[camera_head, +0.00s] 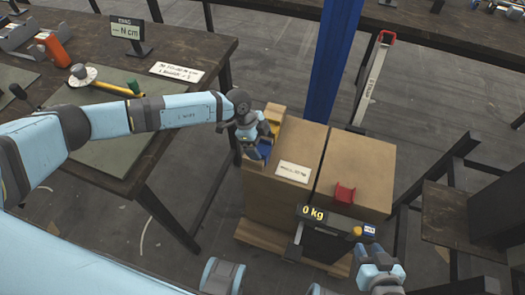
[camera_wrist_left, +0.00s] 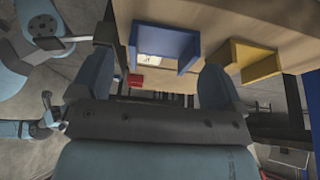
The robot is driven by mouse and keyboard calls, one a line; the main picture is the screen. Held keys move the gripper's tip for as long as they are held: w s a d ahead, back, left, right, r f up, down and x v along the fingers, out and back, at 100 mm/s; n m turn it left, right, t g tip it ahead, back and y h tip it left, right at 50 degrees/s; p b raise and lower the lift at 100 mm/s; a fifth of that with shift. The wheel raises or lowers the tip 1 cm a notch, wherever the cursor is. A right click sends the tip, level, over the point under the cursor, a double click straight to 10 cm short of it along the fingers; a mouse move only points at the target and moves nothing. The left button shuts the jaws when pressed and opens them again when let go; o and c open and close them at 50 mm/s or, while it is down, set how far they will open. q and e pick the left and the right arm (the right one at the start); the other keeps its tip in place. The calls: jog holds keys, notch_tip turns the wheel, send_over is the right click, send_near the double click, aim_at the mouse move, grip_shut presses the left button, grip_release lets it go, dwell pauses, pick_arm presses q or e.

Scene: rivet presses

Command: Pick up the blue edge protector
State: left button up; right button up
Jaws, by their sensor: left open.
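The blue edge protector (camera_head: 262,150) sits at the left edge of the left cardboard box (camera_head: 303,140). In the left wrist view it is an angled blue piece (camera_wrist_left: 165,45) with a white label showing through its opening. My left gripper (camera_head: 254,141) is at the protector and hides part of it in the head view. In the left wrist view its two fingers (camera_wrist_left: 157,75) are spread apart, with the blue protector ahead of and between them. I cannot tell whether they touch it. My right gripper (camera_head: 378,268) is low at the right; its jaws are unclear.
A yellow protector (camera_wrist_left: 252,62) sits beside the blue one, close to one finger. A red protector (camera_head: 345,193) lies on the right box (camera_head: 362,165). A scale display (camera_head: 313,213) reads 0 kg. A blue post (camera_head: 333,65) rises behind the boxes; a workbench (camera_head: 150,165) stands left.

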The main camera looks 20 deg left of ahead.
pick_arm(q)
jog(key=shift+d+f, duration=0.3)
jog(key=shift+f, duration=0.35)
jog(key=shift+c, duration=0.4)
jog(key=c, duration=0.9)
jog(key=shift+r, duration=0.15)
